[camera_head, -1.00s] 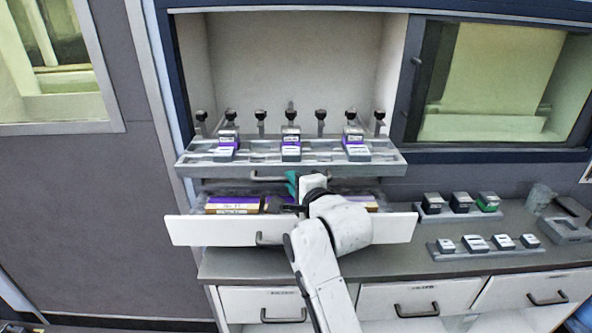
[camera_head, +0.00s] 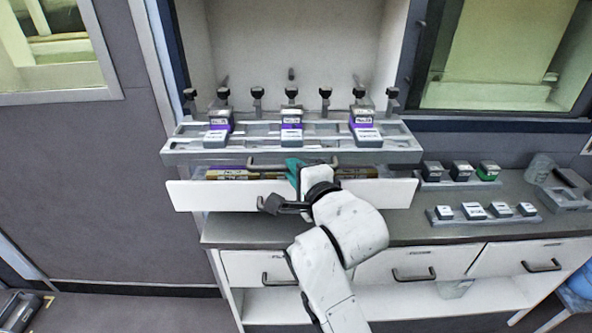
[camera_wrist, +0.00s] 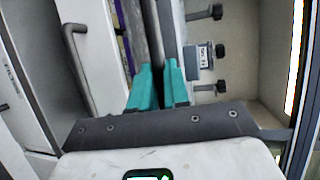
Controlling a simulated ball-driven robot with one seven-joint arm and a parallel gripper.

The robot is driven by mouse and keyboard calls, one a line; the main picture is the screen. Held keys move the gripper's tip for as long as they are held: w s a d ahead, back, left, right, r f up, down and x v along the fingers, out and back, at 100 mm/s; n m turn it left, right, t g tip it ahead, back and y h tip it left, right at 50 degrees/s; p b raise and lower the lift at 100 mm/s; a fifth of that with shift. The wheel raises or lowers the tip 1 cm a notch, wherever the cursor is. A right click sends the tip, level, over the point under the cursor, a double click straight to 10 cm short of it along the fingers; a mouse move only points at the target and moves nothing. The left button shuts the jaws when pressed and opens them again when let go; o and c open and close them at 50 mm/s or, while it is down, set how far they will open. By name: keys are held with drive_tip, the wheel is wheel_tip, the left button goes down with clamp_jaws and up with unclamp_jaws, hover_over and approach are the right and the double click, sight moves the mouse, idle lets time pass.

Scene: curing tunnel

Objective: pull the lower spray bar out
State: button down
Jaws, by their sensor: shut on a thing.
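A grey slotted shelf (camera_head: 262,148) extends from the pale recess, carrying upright black-knobbed posts and labelled grey-and-purple blocks. A grey bar handle (camera_head: 350,164) runs under its front edge. No part is marked as the lower spray bar, so I cannot tell which piece it is. My gripper (camera_head: 297,172), with teal fingers, is shut on this handle near its middle, as far as the views show. In the wrist view, the gripper (camera_wrist: 159,88) has its fingers on either side of a grey bar (camera_wrist: 152,35); the exact contact is hidden.
A grey counter (camera_head: 420,215) to the right carries two racks of small blocks. A glazed window (camera_head: 500,65) is at upper right.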

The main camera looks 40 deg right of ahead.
drive_tip(key=c, duration=1.1)
unclamp_jaws()
drive_tip(key=b+v, duration=0.2)
drive_tip(key=v, duration=0.8)
drive_tip(key=shift+s, duration=0.35)
drive_tip(key=shift+a, duration=0.15)
drive_tip(key=s+d+f+n+g+y, duration=0.1)
drive_tip(key=s+f+n+g, duration=0.4)
drive_tip(key=f, duration=0.5)
drive_tip(key=s+d+f+n+g, duration=0.1)
drive_tip(key=s+f+n+g, duration=0.2)
drive_tip(key=f+n, duration=0.55)
drive_tip(key=s+a+f+n+g+y, duration=0.1)
drive_tip(key=s+f+n+g, duration=0.5)
drive_tip(key=s+f, duration=0.8)
drive_tip(key=shift+s+a+f+n+g+y, duration=0.25)
drive_tip(key=shift+s+a+n+g+y, duration=0.15)
drive_tip(key=shift+n, duration=0.25)
